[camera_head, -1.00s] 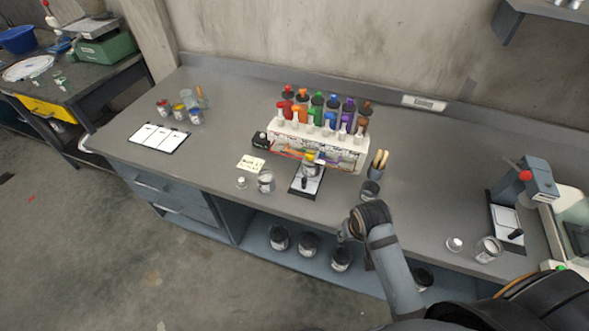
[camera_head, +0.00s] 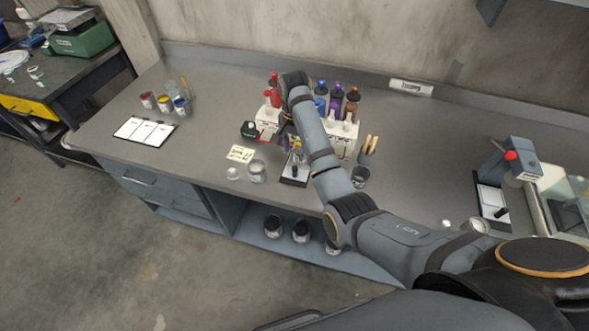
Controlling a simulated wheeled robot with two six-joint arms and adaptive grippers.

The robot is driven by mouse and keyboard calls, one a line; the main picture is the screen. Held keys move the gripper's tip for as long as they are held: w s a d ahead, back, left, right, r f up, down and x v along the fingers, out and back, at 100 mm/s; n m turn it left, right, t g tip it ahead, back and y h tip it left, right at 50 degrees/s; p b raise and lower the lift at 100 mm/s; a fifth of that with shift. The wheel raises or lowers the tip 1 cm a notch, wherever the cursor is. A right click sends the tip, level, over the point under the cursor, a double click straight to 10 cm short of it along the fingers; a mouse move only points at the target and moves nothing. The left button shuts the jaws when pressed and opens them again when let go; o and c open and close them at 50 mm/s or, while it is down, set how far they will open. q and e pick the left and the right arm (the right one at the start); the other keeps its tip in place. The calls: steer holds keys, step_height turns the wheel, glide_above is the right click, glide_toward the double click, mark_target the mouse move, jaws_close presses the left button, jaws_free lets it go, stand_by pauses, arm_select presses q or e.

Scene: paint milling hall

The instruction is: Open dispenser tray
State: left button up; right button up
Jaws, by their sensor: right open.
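The dispenser is a white rack (camera_head: 344,138) on the bench with coloured bottles standing in it. Red bottles (camera_head: 273,90) show at its left end, and blue, purple and brown ones at its right. My right arm reaches across its middle and hides the centre of its front and several bottles. My right gripper (camera_head: 287,130) is open, mostly hidden by my arm, at the rack's front left. I cannot tell whether it touches the rack. My left gripper is not in view.
A cup with wooden sticks (camera_head: 367,150) is right of the rack. Paint pots (camera_head: 164,103) and a chart (camera_head: 146,130) lie further left.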

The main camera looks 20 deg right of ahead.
mark_target(295, 167)
steer(key=shift+s+d+f, duration=0.1)
steer(key=shift+s+f, duration=0.05)
steer(key=shift+f, duration=0.2)
step_height(295, 167, down, 10)
steer(key=shift+r+p, duration=0.1)
steer(key=shift+p, duration=0.65)
jaws_close()
